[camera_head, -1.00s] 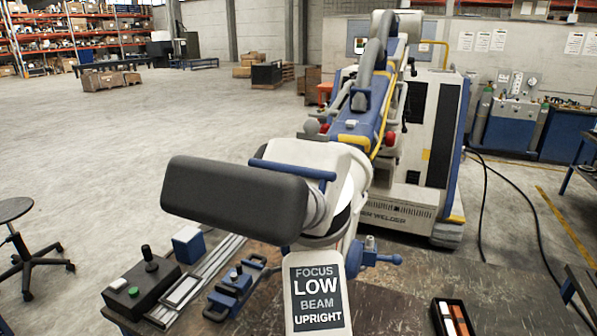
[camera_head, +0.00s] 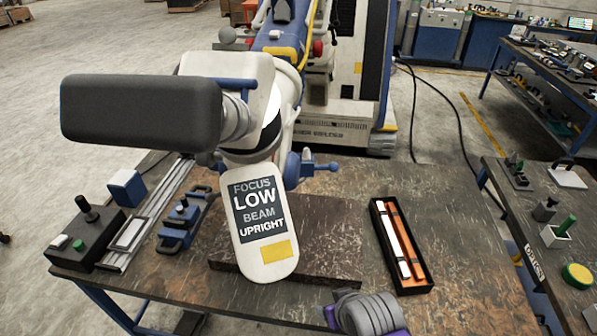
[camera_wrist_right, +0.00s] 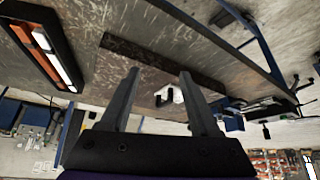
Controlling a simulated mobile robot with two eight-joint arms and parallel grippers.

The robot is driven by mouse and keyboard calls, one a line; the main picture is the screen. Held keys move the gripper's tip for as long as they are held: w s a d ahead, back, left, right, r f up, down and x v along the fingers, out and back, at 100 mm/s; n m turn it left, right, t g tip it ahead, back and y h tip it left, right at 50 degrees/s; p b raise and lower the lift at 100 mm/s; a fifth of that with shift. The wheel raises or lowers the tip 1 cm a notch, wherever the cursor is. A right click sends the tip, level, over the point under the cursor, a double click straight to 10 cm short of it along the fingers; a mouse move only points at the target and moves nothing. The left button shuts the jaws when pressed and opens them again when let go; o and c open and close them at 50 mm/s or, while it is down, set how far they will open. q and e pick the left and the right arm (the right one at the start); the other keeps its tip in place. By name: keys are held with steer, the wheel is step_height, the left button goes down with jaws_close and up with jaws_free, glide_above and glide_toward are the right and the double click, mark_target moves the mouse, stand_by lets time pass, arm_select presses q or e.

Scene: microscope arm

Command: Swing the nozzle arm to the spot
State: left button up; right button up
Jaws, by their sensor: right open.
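The nozzle arm shows in the head view as a white and blue welder arm with a white head (camera_head: 232,85), a black padded block (camera_head: 140,112) on its left and a white paddle-shaped panel (camera_head: 264,225) reading "FOCUS LOW BEAM UPRIGHT". The panel hangs over a dark plate (camera_head: 330,235) on the workbench (camera_head: 465,270). A marked spot cannot be made out. My right arm, grey and purple, enters at the bottom of the head view. My right gripper (camera_wrist_right: 160,76) is open and empty in the wrist view, with a small white part (camera_wrist_right: 170,96) beyond its fingers. My left gripper is out of view.
A black tray (camera_head: 426,284) with a white and an orange bar lies right of the plate. A joystick box (camera_head: 85,240), a rail and blue clamps (camera_head: 185,222) stand at the left. A second bench (camera_head: 540,215) with small tools is at the right.

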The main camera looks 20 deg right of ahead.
steer(key=shift+o, duration=0.4)
steer(key=w+a+r+n+t+y+b, duration=0.2)
steer(key=w+a+r+n+t+b, duration=0.15)
steer(key=w, duration=0.45)
steer(key=n+t+h+b, duration=0.2)
steer(key=t+h+b, duration=0.55)
steer(key=h, duration=0.25)
glide_toward(333, 170)
steer(key=w, duration=0.4)
steer(key=shift+w+d+r+g, duration=0.15)
steer(key=shift+d+g, duration=0.1)
steer(key=shift+d, duration=0.2)
steer(key=shift+w+d+r+g, duration=0.15)
steer(key=shift+d+g, duration=0.1)
steer(key=shift+d, duration=0.2)
arm_select(q)
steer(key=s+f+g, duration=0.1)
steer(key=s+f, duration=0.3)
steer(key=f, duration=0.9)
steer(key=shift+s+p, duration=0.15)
steer(key=shift+p, duration=0.25)
arm_select(e)
steer(key=x, duration=0.9)
steer(key=shift+w+d, duration=0.15)
steer(key=shift+w, duration=0.1)
